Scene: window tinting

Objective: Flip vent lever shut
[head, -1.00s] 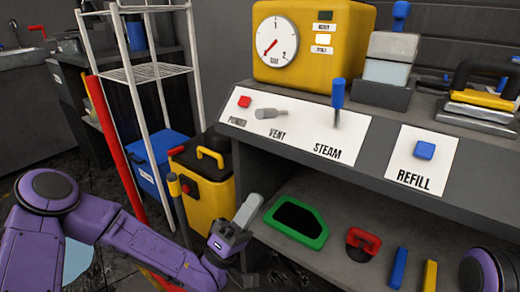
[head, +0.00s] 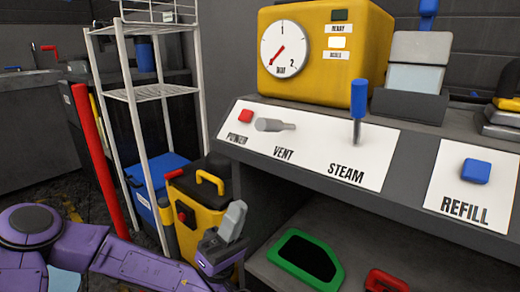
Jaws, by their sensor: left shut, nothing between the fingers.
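The grey vent lever (head: 272,125) lies nearly level on the white sloped panel (head: 310,150), above the word VENT, its tip toward the right. The red POWER button (head: 245,116) is just left of it. The blue-handled STEAM lever (head: 358,98) stands upright to its right. My left gripper (head: 235,218) is shut and empty, in front of the bench, below and left of the vent lever and well apart from it. My right gripper is not in view.
A yellow boiler with a gauge (head: 283,48) stands on the bench behind the panel. The REFILL button (head: 475,171) is at right. A green-framed tool (head: 282,261) lies on the shelf below. A yellow bin (head: 195,215) and a white rack (head: 203,90) stand left.

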